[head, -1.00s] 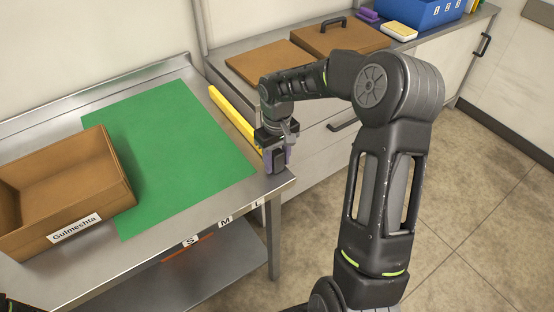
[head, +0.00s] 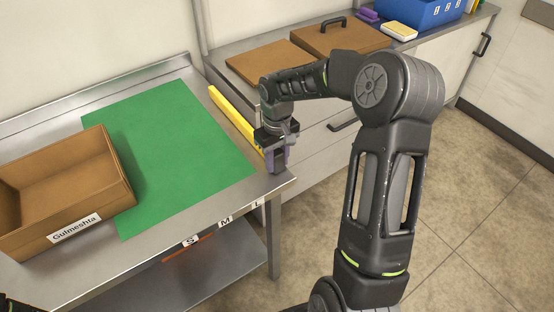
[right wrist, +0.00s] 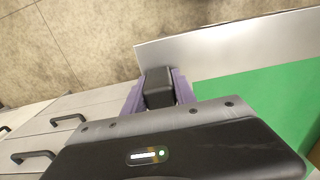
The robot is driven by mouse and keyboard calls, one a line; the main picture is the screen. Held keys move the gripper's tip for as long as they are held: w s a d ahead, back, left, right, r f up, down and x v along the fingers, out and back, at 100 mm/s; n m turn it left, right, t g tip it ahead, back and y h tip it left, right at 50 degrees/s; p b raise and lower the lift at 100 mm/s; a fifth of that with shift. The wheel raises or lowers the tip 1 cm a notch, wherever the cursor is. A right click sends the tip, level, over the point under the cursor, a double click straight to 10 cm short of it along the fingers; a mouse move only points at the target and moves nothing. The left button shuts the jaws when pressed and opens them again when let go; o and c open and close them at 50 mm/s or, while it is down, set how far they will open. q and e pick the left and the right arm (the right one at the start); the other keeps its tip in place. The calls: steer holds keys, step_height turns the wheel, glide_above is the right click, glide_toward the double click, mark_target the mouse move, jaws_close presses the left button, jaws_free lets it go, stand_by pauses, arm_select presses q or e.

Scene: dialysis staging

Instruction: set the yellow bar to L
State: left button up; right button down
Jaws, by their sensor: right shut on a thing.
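The yellow bar (head: 232,118) lies along the right edge of the steel table, its near end by my right gripper. The labels S (head: 190,241), M (head: 225,221) and L (head: 258,202) run along the front edge. My right gripper (head: 277,163) points down at the table's front right corner, close to L. In the right wrist view its purple fingers (right wrist: 158,92) are shut on a dark block (right wrist: 158,84). I cannot tell how the block joins the bar, as the gripper covers that spot. My left gripper is out of view.
A green mat (head: 170,150) covers the middle of the table (head: 150,238). A cardboard box (head: 105,205) labelled Gulmeshta stands at the left. Behind, a counter holds brown boards (head: 268,62) and a blue bin (head: 415,12). Floor is open at the right.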

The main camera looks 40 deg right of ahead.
stand_by(0.5)
steer(key=a+b, duration=0.2)
steer(key=a, duration=0.8)
steer(key=shift+w+a, duration=0.15)
steer(key=c, duration=1)
jaws_free()
steer(key=shift+r, duration=0.1)
step_height(320, 180, up, 8)
steer(key=shift+f+b, duration=0.2)
steer(key=shift+b, duration=0.15)
